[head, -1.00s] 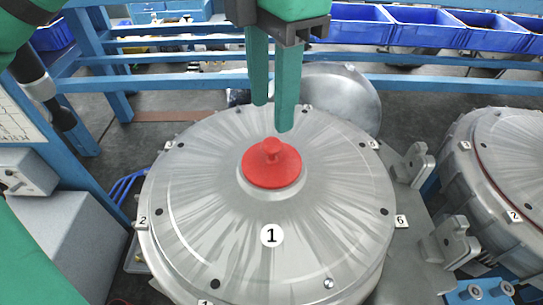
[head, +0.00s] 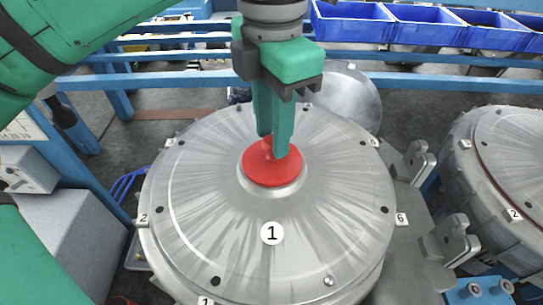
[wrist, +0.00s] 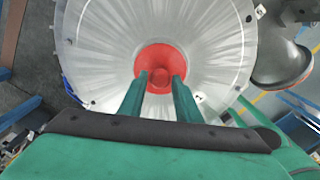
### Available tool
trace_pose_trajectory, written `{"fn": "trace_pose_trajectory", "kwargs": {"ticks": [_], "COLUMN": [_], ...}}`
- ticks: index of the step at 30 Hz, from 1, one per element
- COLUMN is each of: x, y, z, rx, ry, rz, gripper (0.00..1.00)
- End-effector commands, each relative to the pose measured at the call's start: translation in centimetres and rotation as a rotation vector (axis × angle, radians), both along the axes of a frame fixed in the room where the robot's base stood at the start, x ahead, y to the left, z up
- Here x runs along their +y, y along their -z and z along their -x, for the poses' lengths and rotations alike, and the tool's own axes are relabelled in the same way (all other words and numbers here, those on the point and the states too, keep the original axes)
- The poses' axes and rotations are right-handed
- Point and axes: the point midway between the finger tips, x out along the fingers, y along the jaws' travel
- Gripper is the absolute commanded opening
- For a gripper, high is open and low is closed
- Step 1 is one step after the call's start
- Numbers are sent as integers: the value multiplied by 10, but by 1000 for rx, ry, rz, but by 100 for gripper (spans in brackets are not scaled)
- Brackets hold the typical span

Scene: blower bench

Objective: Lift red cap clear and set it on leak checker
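The red cap (head: 272,172), a round disc with a knob, sits on the hub at the centre of the silver domed housing marked 1 (head: 215,225). My gripper (head: 273,150) is pointing down right over the cap, its green fingers hiding most of the knob in the head view. In the wrist view the fingers (wrist: 160,82) stand apart on either side of the cap's knob (wrist: 160,74); no clear contact shows. The grey box with a small dial panel (head: 68,235) at the left appears to be the leak checker; my arm hides part of it.
A second silver housing (head: 500,165) stands at the right. Metal brackets (head: 418,163) rise beside the first housing. Blue rails (head: 180,82) cross behind it, with blue bins (head: 430,25) beyond. A silver disc (head: 350,100) leans behind the housing.

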Motion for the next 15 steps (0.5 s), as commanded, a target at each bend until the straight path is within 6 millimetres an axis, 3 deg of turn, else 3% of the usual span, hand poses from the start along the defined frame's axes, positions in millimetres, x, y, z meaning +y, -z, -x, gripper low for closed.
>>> {"fn": "trace_pose_trajectory", "kwargs": {"ticks": [1, 3, 15], "x": [0, 0, 1], "y": [0, 0, -3], "z": [0, 0, 0], "rx": [0, 0, -1], "ry": [0, 0, -1], "rz": [0, 0, 0], "gripper": [18, 1, 0]}}
